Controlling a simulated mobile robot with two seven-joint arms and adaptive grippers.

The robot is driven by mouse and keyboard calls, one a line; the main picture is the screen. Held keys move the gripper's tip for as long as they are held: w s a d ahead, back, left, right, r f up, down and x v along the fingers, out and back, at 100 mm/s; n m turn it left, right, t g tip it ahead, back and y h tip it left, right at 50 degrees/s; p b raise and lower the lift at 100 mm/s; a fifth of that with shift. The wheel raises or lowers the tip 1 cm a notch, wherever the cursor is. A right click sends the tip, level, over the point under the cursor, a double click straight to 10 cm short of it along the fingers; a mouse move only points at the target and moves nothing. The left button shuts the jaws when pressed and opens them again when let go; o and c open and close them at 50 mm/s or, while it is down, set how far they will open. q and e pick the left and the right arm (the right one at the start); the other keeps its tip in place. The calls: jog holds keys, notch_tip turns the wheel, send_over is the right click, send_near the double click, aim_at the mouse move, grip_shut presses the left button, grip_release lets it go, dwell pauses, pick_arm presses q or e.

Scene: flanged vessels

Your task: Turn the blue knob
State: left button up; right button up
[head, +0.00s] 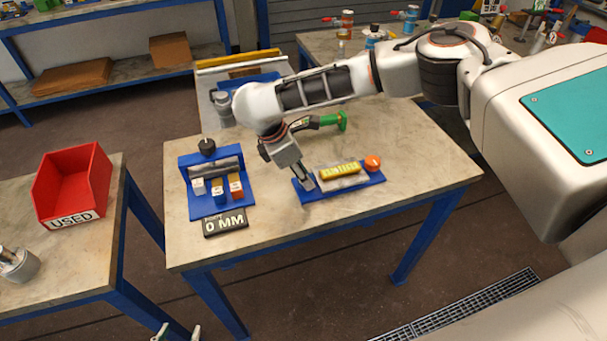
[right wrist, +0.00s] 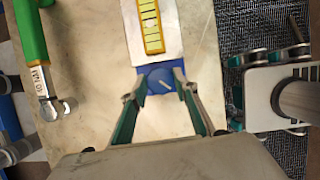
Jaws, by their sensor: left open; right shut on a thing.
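The blue knob (right wrist: 160,80) shows in the right wrist view at the near end of a plate with a yellow graduated strip (right wrist: 151,27). A pale line on its face slants. My right gripper (right wrist: 160,78) is shut on it, a finger at each side. In the head view my right gripper (head: 307,184) points down at the left end of the blue base (head: 345,195), hiding the knob there. An orange knob (head: 372,162) sits at the base's right end. My left gripper (head: 176,333) shows only its fingertips at the bottom edge, open and apart.
A green-handled tool (head: 325,121) lies behind the base; it also shows in the right wrist view (right wrist: 32,35). A blue rack (head: 213,160) with small blocks and a "0 MM" sign (head: 225,222) stand left. A red "USED" bin (head: 72,185) is on the left table. The table front is clear.

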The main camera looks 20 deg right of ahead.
jog(key=m+g, duration=0.1)
jog(key=m, duration=0.2)
jog(key=shift+w+m, duration=0.15)
jog(key=shift+m, duration=0.25)
jog(key=m+g, duration=0.1)
jog(key=m, duration=0.2)
jog(key=shift+g+y, duration=0.4)
jog(key=m, duration=0.3)
jog(key=shift+w+d+g+y, duration=0.1)
jog(key=shift+g+y, duration=0.2)
jog(key=shift+g, duration=0.1)
jog(key=shift+m, duration=0.6)
jog(key=o, duration=1.1)
